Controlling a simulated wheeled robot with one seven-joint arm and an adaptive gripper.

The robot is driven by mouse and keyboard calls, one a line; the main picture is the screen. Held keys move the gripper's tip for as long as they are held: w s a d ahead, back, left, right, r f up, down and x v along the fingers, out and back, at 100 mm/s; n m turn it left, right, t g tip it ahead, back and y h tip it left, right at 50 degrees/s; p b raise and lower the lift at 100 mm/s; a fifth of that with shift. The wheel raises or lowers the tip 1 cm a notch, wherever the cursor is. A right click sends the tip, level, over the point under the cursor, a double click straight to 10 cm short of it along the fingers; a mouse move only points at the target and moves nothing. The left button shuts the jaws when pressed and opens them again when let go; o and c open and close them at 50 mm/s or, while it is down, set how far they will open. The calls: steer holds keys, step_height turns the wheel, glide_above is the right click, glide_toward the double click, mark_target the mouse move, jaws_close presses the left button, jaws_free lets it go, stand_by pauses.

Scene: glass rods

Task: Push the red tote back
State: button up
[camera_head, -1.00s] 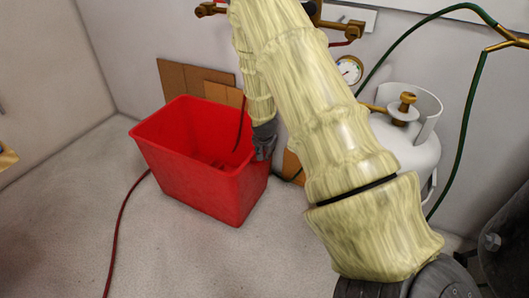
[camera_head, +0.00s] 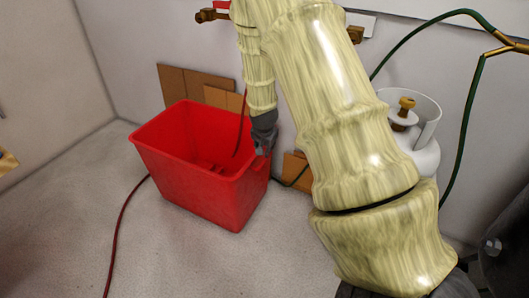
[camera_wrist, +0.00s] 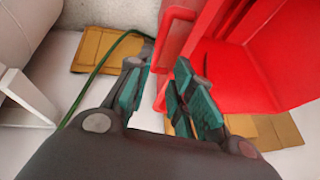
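The red tote (camera_head: 205,195) is an open-topped bin standing upright on the floor in the head view, near the back wall. A dark red hose runs down into it. My gripper (camera_head: 264,150) is at the tote's right rim, pointing down. In the wrist view, the fingers of my gripper (camera_wrist: 160,75) stand apart, with teal pads and a gap between them. The tote's red wall and rim (camera_wrist: 180,40) show just beyond and beside the fingertips. I cannot tell whether the fingers touch it.
Cardboard sheets (camera_head: 190,83) lean on the wall behind the tote. A white gas cylinder (camera_head: 425,155) with a green hose (camera_head: 458,150) stands at the right, partly behind my arm. A dark red hose (camera_head: 118,225) lies on the floor left of the tote. The front floor is clear.

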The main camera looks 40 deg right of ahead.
steer(key=shift+v, duration=1.6)
steer(key=shift+a+f, duration=0.1)
steer(key=s+a+f+n+g+y, duration=0.1)
steer(key=s+a+f+n, duration=0.2)
steer(key=s+a+f, duration=0.5)
steer(key=s+a+f+n+g+y, duration=0.1)
steer(key=s+a+f+n, duration=0.2)
steer(key=s+a+f, duration=0.5)
steer(key=s+a+f+n+g+y, duration=0.1)
steer(key=s+a+f+n, duration=0.3)
steer(key=s+a+f, duration=0.45)
steer(key=s+a+f+n+g+y, duration=0.1)
steer(key=s+a+f+n, duration=0.4)
steer(key=s, duration=0.6)
step_height(320, 180, up, 35)
steer(key=m+p, duration=0.1)
steer(key=p, duration=3.1)
steer(key=shift+a+f+m+h, duration=0.2)
steer(key=shift+a+m+h, duration=0.05)
steer(key=shift+m+h, duration=0.05)
